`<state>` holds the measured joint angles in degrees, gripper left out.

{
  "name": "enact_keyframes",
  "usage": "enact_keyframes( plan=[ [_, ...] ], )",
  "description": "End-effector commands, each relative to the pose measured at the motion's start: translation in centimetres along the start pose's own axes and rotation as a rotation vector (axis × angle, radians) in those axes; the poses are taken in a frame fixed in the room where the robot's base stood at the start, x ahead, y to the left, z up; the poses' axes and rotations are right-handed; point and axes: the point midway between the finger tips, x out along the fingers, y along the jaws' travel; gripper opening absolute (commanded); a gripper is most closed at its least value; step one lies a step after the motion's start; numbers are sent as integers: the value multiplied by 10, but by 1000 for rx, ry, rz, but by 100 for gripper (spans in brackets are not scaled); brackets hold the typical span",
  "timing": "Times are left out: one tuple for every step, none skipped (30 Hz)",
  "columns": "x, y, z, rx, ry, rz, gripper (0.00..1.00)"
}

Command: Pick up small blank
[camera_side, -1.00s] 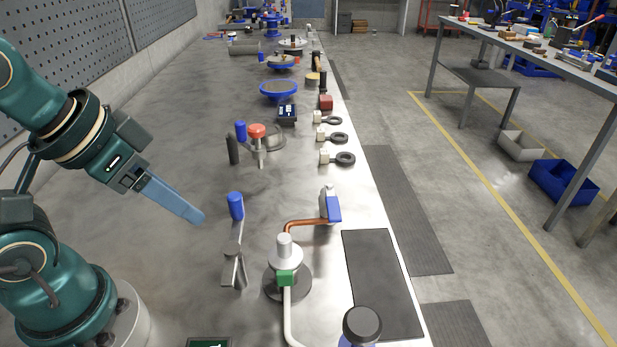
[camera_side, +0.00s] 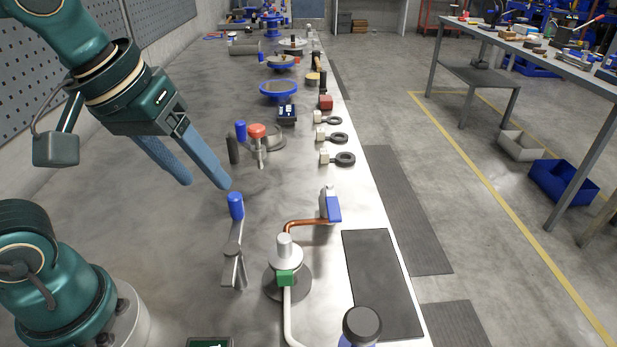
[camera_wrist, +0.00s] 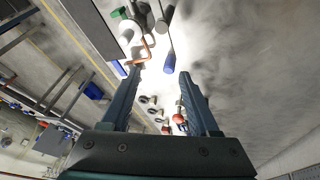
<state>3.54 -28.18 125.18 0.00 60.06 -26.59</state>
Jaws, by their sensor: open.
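My gripper (camera_side: 207,184) is open and empty above the left part of the metal bench (camera_side: 150,250). Its two blue fingers point down and to the right, and they also show in the wrist view (camera_wrist: 159,76). I cannot tell for sure which thing is the small blank. A dark upright cylinder (camera_side: 233,150) stands just beyond the fingertips in the side view. Several pale blocks with dark rings (camera_side: 324,158) lie along the bench's right side. No object is between the fingers.
A blue-handled lever (camera_side: 236,206) stands in front of the gripper, close to a bent copper pipe (camera_side: 304,223) and a round fixture (camera_side: 287,285). A red-knobbed clamp (camera_side: 257,131) and a blue round stand (camera_side: 279,90) are farther back. The bench's left side is bare.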

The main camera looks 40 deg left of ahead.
Motion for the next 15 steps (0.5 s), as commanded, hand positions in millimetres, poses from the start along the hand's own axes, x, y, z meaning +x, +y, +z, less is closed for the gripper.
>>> enact_keyframes(
  plan=[
    [3,8,-5,-31,-32,-8,62],
    [4,12,-8,-53,-49,-13,62],
    [7,18,-12,-81,-73,-22,62],
    [10,23,-14,-101,-92,-30,62],
    [13,28,-16,-119,-112,-39,62],
    [18,34,-19,-141,-136,-52,62],
    [22,40,-20,-155,-155,-63,62],
    [27,44,-21,-168,-174,-75,62],
    [34,51,-22,-179,-197,-90,62],
    [39,56,-22,-187,-213,-102,62],
    [44,60,-22,-190,-229,-113,62],
    [51,65,-21,-191,-248,-128,62],
    [56,69,-20,-188,-262,-139,62],
    [61,72,-18,-183,-275,-149,62],
    [68,75,-16,-173,-291,-160,62]
  ],
)
